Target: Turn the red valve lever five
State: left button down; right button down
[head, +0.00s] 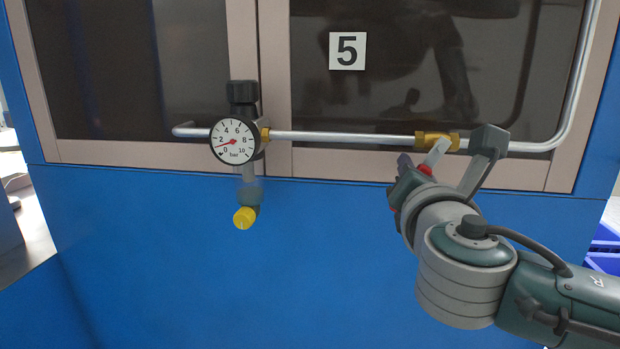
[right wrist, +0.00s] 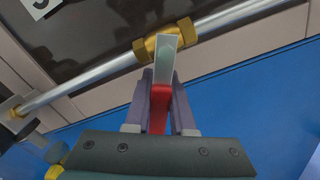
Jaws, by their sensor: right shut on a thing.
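The label 5 (head: 347,51) is on the dark panel above the pipe. The brass valve (head: 434,140) sits at the right part of the horizontal pipe. Its lever (head: 436,152) has a bare metal arm and a red handle (head: 425,169), and slants down and to the left from the valve. My right gripper (head: 413,175) is at the lever's lower end. In the right wrist view, the gripper (right wrist: 162,90) is shut on the red handle (right wrist: 160,106), with one finger on each side; the fingers partly hide the handle. My left gripper is not in view.
A pressure gauge (head: 234,140) reads low on the left of the pipe (head: 340,137), with a yellow knob (head: 244,217) below it. A vertical pipe (head: 579,75) rises at the right. The blue panel (head: 320,260) below is flat and clear.

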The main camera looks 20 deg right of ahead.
jog(key=m, duration=0.2)
jog(key=a+r+m, duration=0.1)
jog(key=shift+w+m, duration=0.3)
jog(key=m, duration=0.1)
jog(key=r+m+b, duration=0.1)
jog(key=m, duration=0.1)
jog(key=shift+w+a+m, duration=0.2)
jog(key=shift+a+m, duration=0.1)
jog(key=shift+a, duration=0.1)
jog(key=r+m, duration=0.1)
jog(key=m, duration=0.2)
jog(key=shift+w+a+r+b, duration=0.1)
jog(key=shift+r+b, duration=0.1)
jog(key=shift+b, duration=0.1)
jog(key=shift+r+m, duration=0.35)
jog(key=shift+m, duration=0.65)
jog(key=shift+r, duration=0.1)
jog(key=c, duration=0.8)
grip_release()
jog(key=shift+o, duration=0.2)
